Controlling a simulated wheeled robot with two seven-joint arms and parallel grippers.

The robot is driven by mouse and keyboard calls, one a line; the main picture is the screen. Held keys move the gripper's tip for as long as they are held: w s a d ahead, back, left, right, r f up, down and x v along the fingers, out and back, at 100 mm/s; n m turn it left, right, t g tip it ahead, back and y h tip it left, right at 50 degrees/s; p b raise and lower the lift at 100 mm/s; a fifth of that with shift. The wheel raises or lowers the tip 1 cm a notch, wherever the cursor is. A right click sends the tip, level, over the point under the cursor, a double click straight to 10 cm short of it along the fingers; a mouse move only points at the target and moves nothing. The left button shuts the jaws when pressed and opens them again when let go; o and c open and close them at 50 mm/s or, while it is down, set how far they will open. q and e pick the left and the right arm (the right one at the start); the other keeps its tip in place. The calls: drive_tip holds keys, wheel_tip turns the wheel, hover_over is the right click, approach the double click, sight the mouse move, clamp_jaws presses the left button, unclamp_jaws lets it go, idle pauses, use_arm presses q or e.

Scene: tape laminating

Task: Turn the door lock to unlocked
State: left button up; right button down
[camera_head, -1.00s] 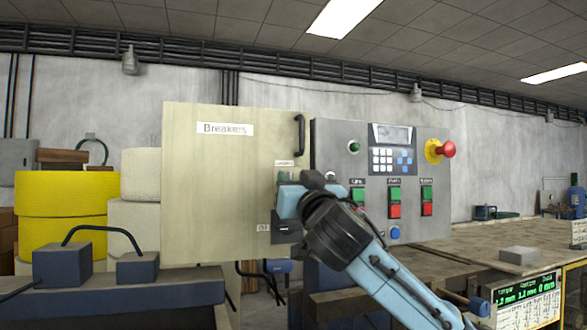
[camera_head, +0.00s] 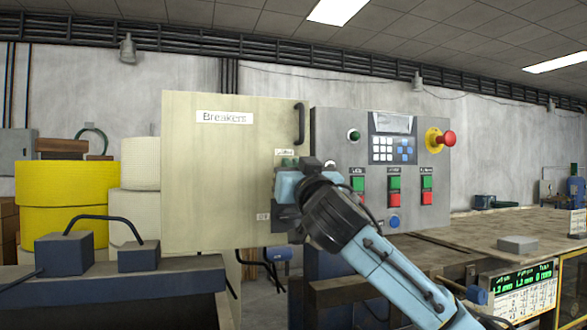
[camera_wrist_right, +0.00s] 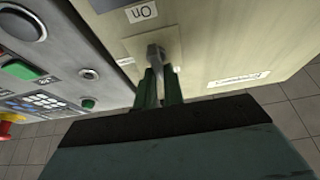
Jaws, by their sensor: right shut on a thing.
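The beige breaker door (camera_head: 215,185) hangs at the centre-left of the head view, with a black handle (camera_head: 300,124) at its upper right edge. My right gripper (camera_head: 289,163) is at the door's right side, and its body hides the lock there. In the right wrist view the green fingers of the right gripper (camera_wrist_right: 160,88) are shut on a small grey lock lever (camera_wrist_right: 156,55), which stands out from a beige plate. A white "On" label (camera_wrist_right: 141,12) shows upside down beside the plate. My left gripper is not in view.
A grey control panel (camera_head: 340,175) with coloured buttons and a red emergency knob (camera_head: 447,138) adjoins the door on the right. A workbench (camera_head: 460,240) lies to the right. Yellow (camera_head: 65,185) and white rolls stand at the left.

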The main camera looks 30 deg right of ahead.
drive_tip(key=shift+d+f+m+g+h+b, duration=0.2)
drive_tip(key=shift+m+g+h, duration=0.85)
drive_tip(key=shift+m, duration=2.7)
drive_tip(key=shift+f+m+g+h+b, duration=0.1)
drive_tip(key=shift+m+g+h+b, duration=0.9)
drive_tip(key=shift+m, duration=2.7)
drive_tip(key=shift+d+f+m+g+h+p, duration=0.1)
drive_tip(key=shift+m+g+h+p, duration=0.4)
drive_tip(key=shift+m+g, duration=2.2)
drive_tip(key=shift+m+t, duration=0.95)
drive_tip(key=shift+m, duration=0.2)
drive_tip(key=c, duration=1.5)
unclamp_jaws()
